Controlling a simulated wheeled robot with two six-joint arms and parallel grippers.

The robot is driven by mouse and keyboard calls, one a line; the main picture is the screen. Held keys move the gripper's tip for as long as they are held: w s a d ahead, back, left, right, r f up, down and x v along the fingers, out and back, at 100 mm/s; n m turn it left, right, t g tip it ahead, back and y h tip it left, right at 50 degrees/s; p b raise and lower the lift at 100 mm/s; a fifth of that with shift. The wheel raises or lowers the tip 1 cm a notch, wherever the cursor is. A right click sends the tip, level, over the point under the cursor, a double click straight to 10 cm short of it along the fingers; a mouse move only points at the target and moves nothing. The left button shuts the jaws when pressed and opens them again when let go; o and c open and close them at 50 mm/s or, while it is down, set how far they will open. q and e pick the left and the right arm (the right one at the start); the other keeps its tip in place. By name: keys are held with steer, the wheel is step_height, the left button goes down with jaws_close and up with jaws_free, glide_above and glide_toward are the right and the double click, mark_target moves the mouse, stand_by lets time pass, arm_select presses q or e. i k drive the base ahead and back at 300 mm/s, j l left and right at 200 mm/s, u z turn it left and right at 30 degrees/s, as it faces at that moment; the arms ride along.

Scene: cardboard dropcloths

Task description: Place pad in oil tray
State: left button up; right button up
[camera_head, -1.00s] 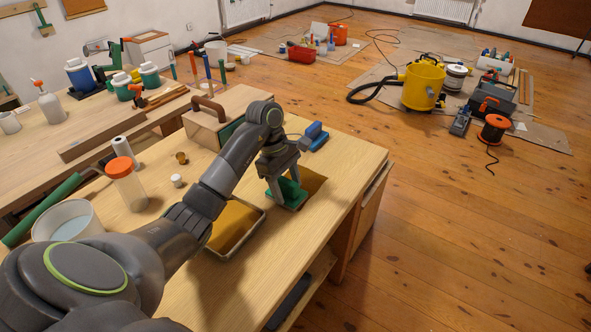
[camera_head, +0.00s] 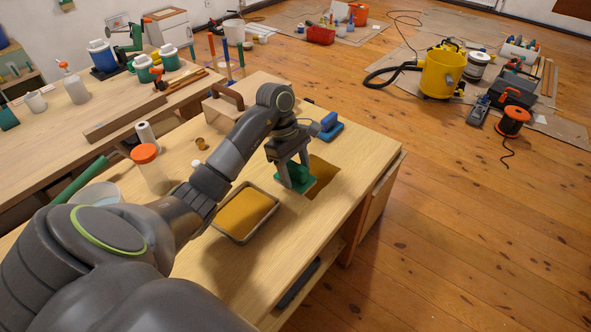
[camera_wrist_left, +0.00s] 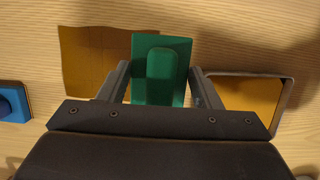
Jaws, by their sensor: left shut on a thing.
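The green pad (camera_head: 297,176), a flat block with a raised grip, is held by my left gripper (camera_head: 293,174), which is shut on the grip. In the left wrist view the pad (camera_wrist_left: 142,90) shows between the two fingers (camera_wrist_left: 160,82). The pad is over or just beside the edge of a brown square sheet (camera_head: 324,172). The oil tray (camera_head: 216,231), a shallow metal-rimmed tray with amber content, lies nearer to me and left of the pad. In the wrist view the tray (camera_wrist_left: 288,100) is at the right, apart from the pad. My right gripper is not seen.
A blue block with a handle (camera_head: 330,130) stands behind the sheet. A wooden box with a handle (camera_head: 222,105), an orange-lidded jar (camera_head: 150,168) and a paper roll (camera_head: 146,135) stand further left. Bare tabletop lies right of the tray.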

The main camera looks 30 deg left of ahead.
mark_target(245, 214)
steer(key=i+l+u, duration=0.2)
steer(key=u, duration=0.15)
steer(key=i+l+u, duration=0.5)
steer(key=u, duration=0.2)
steer(key=i+l+u, duration=0.1)
steer(key=l+u, duration=0.2)
steer(key=i+l+u, duration=0.1)
steer(key=l+u, duration=0.25)
steer(key=l, duration=0.15)
steer(key=l+u, duration=0.7)
steer(key=l, duration=0.15)
steer(key=i, duration=0.05)
